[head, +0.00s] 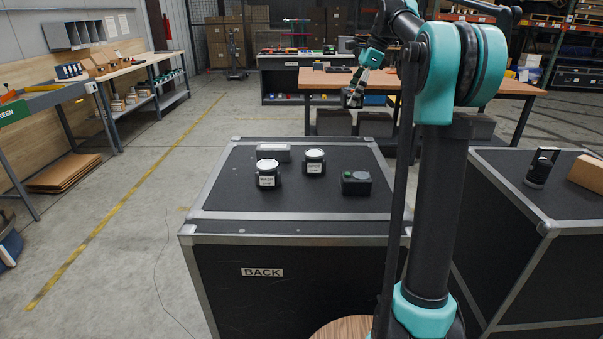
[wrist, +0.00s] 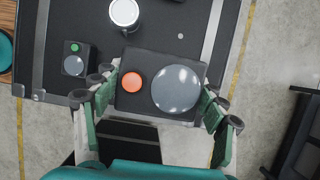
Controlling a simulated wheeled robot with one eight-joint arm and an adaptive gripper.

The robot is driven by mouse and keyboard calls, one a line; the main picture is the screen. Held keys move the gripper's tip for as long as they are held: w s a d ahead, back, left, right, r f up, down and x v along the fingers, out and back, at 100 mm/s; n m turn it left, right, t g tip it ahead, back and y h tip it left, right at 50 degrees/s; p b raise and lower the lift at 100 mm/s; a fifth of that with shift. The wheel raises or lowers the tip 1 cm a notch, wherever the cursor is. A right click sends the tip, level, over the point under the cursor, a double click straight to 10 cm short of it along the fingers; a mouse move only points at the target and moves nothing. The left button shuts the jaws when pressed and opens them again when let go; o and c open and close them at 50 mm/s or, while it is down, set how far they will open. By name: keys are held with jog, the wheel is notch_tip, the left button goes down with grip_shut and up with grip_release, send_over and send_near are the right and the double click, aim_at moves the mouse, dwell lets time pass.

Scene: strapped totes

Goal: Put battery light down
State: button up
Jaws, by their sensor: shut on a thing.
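My gripper (wrist: 162,96) is shut on the battery light (wrist: 140,60), a dark box with an orange-red button and a large round grey lens, its fingers on either side. In the head view my gripper (head: 354,88) hangs high, past the far edge of the black case marked BACK (head: 288,228), with the light (head: 352,99) small and dark at its tip. In the wrist view the case top (wrist: 65,20) lies below the light; the gap between them cannot be told.
On the case stand two white-topped canisters (head: 268,174) (head: 314,162), a grey box (head: 273,152) and a dark box with a green button (head: 356,183). The front of the case top is clear. Another black case (head: 500,190) at right holds a dark handled object (head: 541,168) and a cardboard box (head: 588,173).

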aim_at(342, 159)
jog(key=shift+w, duration=0.55)
notch_tip(342, 159, down, 20)
jog(key=shift+r, duration=0.15)
jog(key=shift+f, duration=0.2)
jog(key=o, duration=1.5)
jog(key=shift+o, duration=0.2)
jog(key=shift+r, duration=0.1)
jog(key=v, duration=1.2)
jog(key=shift+r, duration=0.15)
